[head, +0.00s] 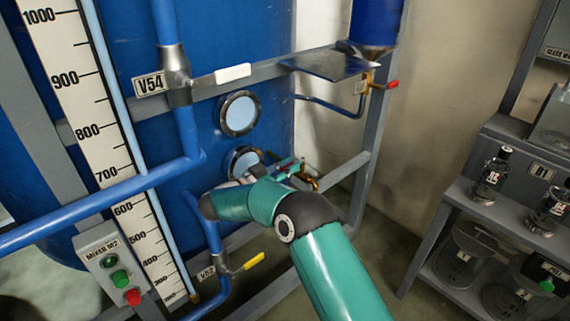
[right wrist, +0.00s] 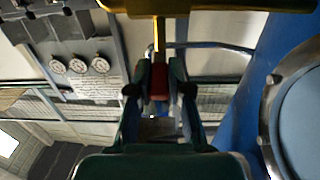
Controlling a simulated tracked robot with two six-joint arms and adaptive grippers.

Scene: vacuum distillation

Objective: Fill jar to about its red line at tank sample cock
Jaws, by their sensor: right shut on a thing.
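My right gripper (head: 291,168) reaches to the lower front of the blue tank (head: 160,120), beside a round sight glass. In the right wrist view its fingers (right wrist: 158,88) are shut on a small red handle (right wrist: 158,76). The handle joins a brass cock (right wrist: 200,5) by a thin stem. In the head view part of this brass cock (head: 314,184) shows just past the fingers. The cock's outlet and whatever is below it are hidden. I cannot pick out a jar with a red line. My left gripper is not in view.
A shelf rack (head: 455,205) at the right holds dark-capped bottles (head: 491,176). A second red-handled cock (head: 378,84) sits under a blue vessel (head: 375,22). Blue pipes, grey frame bars and a yellow-handled valve (head: 245,263) surround my arm. Floor between tank and rack is clear.

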